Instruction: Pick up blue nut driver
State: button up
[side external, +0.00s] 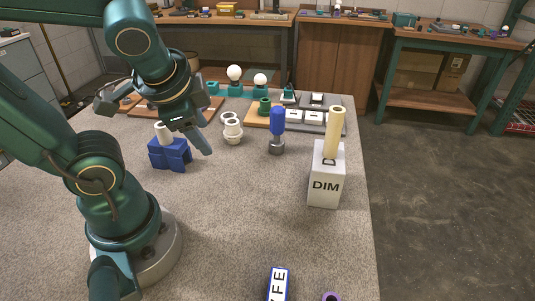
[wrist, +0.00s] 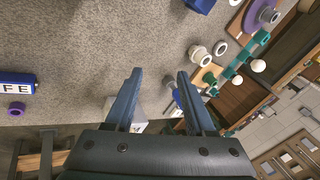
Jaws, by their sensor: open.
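The blue nut driver (side external: 277,121) stands upright on the table with its blue handle up and its grey metal end (side external: 276,146) down. In the wrist view its blue handle (wrist: 177,97) shows just inside the right finger, partly hidden by it. My gripper (side external: 190,126) is open and empty. In the side view it hangs above the table, left of the nut driver and apart from it. In the wrist view the two fingers (wrist: 159,75) are spread wide.
A white DIM box (side external: 326,188) with a tan cylinder (side external: 335,132) stands right of the driver. White sockets (side external: 232,131) and a blue block (side external: 170,153) stand to its left. Trays with parts (side external: 310,119) lie behind. The table front is mostly clear, with a lettered block (side external: 278,284).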

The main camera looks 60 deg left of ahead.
jog(key=w+a+m+g+y, duration=0.1)
jog(key=w+a+m+y, duration=0.25)
jog(key=a+m, duration=0.2)
jog(key=m+t+y, duration=0.3)
jog(key=m+t, duration=0.3)
jog(key=m, duration=1)
send_near(278, 134)
jog(key=x, duration=0.3)
jog(key=shift+a, duration=0.45)
jog(key=shift+d+f, duration=0.1)
jog(key=shift+f, duration=0.25)
jog(key=shift+w+f, duration=0.1)
jog(key=shift+f, duration=0.1)
jog(key=shift+g+h, duration=0.25)
jog(key=shift+g, duration=0.05)
jog(key=x, duration=1.1)
jog(key=shift+w, duration=0.15)
